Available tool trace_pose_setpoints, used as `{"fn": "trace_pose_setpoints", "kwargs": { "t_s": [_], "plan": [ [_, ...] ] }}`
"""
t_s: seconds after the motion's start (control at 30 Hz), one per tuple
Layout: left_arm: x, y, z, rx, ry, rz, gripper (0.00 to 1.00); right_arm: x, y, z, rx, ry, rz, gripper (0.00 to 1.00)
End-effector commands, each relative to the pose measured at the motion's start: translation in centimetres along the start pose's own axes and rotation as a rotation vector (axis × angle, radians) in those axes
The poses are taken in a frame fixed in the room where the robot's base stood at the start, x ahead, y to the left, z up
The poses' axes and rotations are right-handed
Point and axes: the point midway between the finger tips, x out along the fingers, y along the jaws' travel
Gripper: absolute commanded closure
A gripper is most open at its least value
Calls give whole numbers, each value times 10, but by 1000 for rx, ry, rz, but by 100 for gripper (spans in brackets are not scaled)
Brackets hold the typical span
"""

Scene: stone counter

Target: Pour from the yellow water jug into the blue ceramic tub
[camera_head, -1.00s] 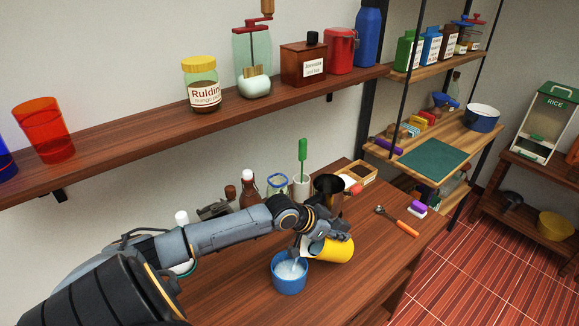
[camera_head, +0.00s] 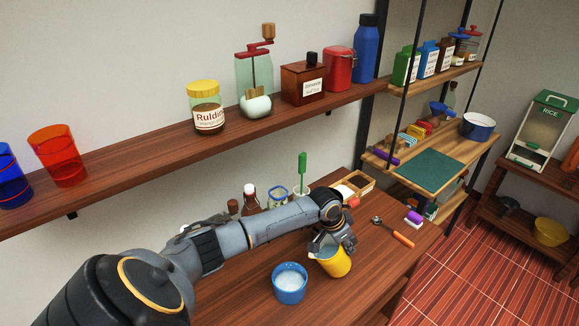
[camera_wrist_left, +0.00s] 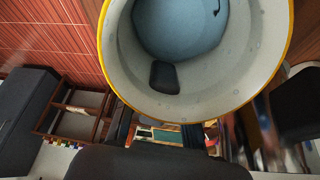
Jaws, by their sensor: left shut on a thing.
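The yellow water jug (camera_head: 336,263) is in the head view above the wooden counter, nearly upright with a slight tilt. My left gripper (camera_head: 329,246) is shut on the jug at its upper side. In the left wrist view the jug's wide rim and pale inside (camera_wrist_left: 255,60) fill the top, with blue-grey water in it and a dark finger pad at the wall. The blue ceramic tub (camera_head: 290,285) stands on the counter to the left of the jug and nearer the front, apart from it. Whitish water shows inside the tub. My right gripper is not in view.
Bottles, a glass jar and a white cup (camera_head: 300,191) with a green-handled brush stand along the counter's back. A spoon with an orange handle (camera_head: 399,237) lies to the right. A wall shelf (camera_head: 150,154) with jars runs above.

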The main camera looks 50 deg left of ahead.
Motion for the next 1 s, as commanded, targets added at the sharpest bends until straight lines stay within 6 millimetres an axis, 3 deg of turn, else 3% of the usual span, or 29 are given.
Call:
{"fn": "trace_pose_setpoints", "kwargs": {
  "t_s": [0.27,0.67,1.0],
  "plan": [
    [16,0,-11,-1,-157,-1,100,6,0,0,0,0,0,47],
    [39,0,-13,-1,-359,-3,100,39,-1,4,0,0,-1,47],
    [39,0,-15,-1,-425,-3,100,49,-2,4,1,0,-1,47]
  ]
}}
